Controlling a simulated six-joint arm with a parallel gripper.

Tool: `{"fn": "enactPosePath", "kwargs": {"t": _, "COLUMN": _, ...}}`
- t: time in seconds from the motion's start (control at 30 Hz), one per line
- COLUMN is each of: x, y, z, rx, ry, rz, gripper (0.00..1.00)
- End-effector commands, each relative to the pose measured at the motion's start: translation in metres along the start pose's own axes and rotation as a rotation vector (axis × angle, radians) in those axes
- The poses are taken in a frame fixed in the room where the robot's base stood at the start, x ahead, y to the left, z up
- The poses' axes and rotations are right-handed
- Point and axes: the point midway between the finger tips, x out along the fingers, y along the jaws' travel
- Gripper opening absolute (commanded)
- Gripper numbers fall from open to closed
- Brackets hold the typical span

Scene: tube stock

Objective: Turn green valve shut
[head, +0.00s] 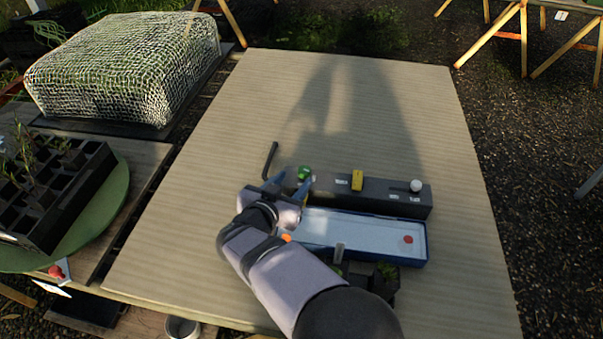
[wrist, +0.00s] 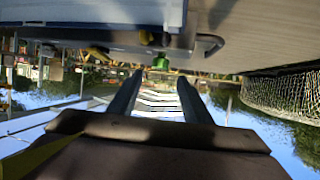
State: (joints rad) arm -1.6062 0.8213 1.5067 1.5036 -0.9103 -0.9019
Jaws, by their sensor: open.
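The green valve (head: 304,173) is a small round knob at the left end of a long dark grey block (head: 322,187). My gripper (head: 288,186) is at that left end, close to the valve, with its two fingers apart and nothing seen between them. In the wrist view, which looks upside down, the green valve (wrist: 161,63) shows just beyond and between the fingertips (wrist: 160,76). I cannot tell whether either finger touches it. My gripper hides part of the block's left end.
A yellow handle (head: 357,180) and a white knob (head: 416,185) sit farther right on the block. A blue tray (head: 424,250) with a red disc (head: 408,239) lies in front. A bent dark rod (head: 270,160) is left of the valve. The table behind the block is clear.

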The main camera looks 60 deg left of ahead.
Motion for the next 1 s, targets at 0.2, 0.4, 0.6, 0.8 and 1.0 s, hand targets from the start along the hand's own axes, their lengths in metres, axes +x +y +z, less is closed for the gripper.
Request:
{"fn": "enactPosePath", "kwargs": {"t": 0.2, "x": 0.025, "y": 0.001, "z": 0.000, "rx": 0.000, "ry": 0.000, "rz": 0.003, "gripper": 0.45}}
{"fn": "enactPosePath", "kwargs": {"t": 0.4, "x": 0.051, "y": 0.001, "z": 0.000, "rx": 0.000, "ry": 0.000, "rz": 0.002, "gripper": 0.45}}
{"fn": "enactPosePath", "kwargs": {"t": 0.6, "x": 0.066, "y": 0.001, "z": 0.000, "rx": -0.001, "ry": 0.000, "rz": 0.000, "gripper": 0.45}}
{"fn": "enactPosePath", "kwargs": {"t": 0.8, "x": 0.069, "y": 0.001, "z": 0.000, "rx": -0.001, "ry": 0.000, "rz": 0.000, "gripper": 0.45}}
{"fn": "enactPosePath", "kwargs": {"t": 1.0, "x": 0.068, "y": 0.001, "z": 0.000, "rx": -0.001, "ry": 0.000, "rz": 0.000, "gripper": 0.33}}
